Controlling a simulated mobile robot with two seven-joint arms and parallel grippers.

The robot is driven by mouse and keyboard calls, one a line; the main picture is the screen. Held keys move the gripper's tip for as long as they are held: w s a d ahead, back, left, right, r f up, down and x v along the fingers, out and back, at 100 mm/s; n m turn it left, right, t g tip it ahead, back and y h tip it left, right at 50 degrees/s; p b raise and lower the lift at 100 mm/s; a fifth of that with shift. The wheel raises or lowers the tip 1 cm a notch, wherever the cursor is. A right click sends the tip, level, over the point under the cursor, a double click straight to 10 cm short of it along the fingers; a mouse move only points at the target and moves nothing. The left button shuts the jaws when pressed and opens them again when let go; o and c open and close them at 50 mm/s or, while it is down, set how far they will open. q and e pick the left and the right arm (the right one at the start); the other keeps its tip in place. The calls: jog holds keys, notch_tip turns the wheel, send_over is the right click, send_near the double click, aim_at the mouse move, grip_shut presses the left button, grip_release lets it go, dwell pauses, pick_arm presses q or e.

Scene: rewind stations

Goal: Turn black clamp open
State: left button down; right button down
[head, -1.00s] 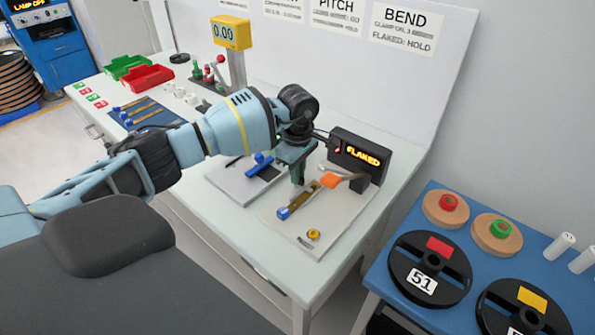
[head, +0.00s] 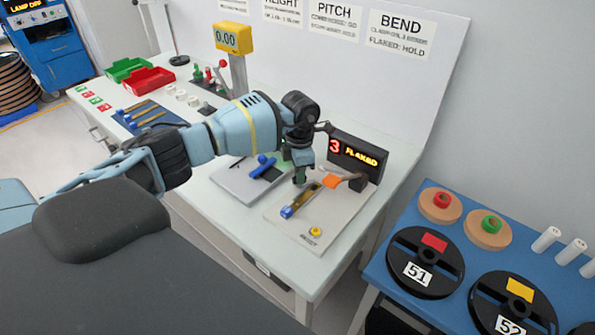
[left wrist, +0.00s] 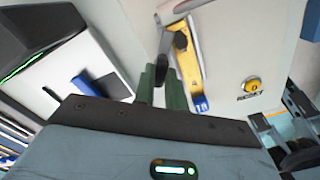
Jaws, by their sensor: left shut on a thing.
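My left gripper (head: 300,180) is low over the pale plate (head: 338,217) of the bend station. In the left wrist view its green fingers (left wrist: 163,88) are shut on a slim black piece, which appears to be the lever of the black clamp (left wrist: 162,68). More black clamp hardware shows just beyond, over the upper end of a brass-yellow strip (left wrist: 188,70). The strip has a blue end (head: 287,212) pointing toward the front. In the head view the gripper hides most of the clamp. My right gripper is not in view.
A black display box (head: 360,157) reading "3 FLAKED" stands behind the plate, with an orange piece (head: 332,182) before it. A yellow reset button (left wrist: 252,84) is on the plate. A grey plate with a blue-handled tool (head: 264,163) lies left. A blue table with reels (head: 425,262) stands right.

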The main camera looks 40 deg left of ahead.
pick_arm(q)
jog(key=n+p, duration=0.1)
jog(key=n, duration=0.3)
jog(key=shift+r, duration=0.2)
jog(key=shift+f+n+p, duration=0.1)
jog(key=shift+n+p, duration=0.25)
jog(key=shift+n, duration=0.95)
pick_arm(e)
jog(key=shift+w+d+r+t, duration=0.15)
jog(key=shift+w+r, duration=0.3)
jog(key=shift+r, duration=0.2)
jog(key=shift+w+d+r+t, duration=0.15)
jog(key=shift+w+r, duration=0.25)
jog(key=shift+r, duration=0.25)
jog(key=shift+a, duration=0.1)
pick_arm(q)
jog(key=c, duration=1.4)
grip_release()
jog(key=shift+c, duration=0.2)
notch_tip(320, 180, up, 6)
jog(key=shift+r, duration=0.85)
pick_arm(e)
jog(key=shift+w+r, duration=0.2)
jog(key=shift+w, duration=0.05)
